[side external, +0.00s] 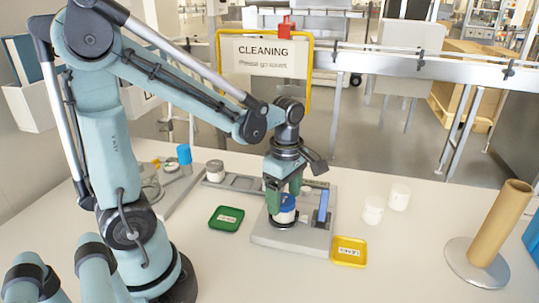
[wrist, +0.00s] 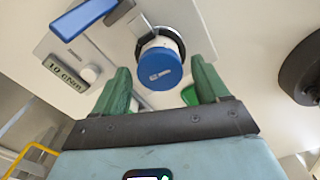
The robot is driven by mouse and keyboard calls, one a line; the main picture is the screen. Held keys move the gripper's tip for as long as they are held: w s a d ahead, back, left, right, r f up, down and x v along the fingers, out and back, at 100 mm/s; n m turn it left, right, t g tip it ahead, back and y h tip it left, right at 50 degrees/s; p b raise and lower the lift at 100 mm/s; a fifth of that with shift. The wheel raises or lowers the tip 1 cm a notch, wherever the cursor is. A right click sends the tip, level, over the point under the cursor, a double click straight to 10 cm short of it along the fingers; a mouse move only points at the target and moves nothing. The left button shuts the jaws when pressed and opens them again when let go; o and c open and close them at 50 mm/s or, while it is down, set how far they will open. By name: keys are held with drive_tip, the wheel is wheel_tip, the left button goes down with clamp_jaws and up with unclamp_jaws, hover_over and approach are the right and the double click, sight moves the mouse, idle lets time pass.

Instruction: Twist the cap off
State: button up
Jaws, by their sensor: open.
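A white jar (side external: 285,216) with a blue cap (side external: 287,202) stands in a dark round holder on a grey fixture plate (side external: 262,233). In the wrist view the blue cap (wrist: 159,69) shows a white mark on its top, with the white jar (wrist: 162,44) below it. My gripper (side external: 284,197) points down over the jar, its green fingers on both sides of the cap. In the wrist view my gripper (wrist: 164,80) is open, with gaps between the fingers and the cap. The jar's lower part is partly hidden by the holder.
A blue upright part (side external: 323,205) stands on the fixture close right of my gripper. A green tray (side external: 227,218) lies left, a yellow tray (side external: 349,251) right. Two white jars (side external: 373,209) and a cardboard tube (side external: 500,223) stand further right. Bare table lies between them.

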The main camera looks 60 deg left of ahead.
drive_tip(key=shift+m, duration=0.3)
drive_tip(key=m, duration=0.5)
drive_tip(key=shift+m, duration=0.3)
drive_tip(key=m, duration=0.5)
drive_tip(key=shift+m, duration=0.4)
drive_tip(key=c, duration=0.9)
drive_tip(key=shift+r, duration=0.1)
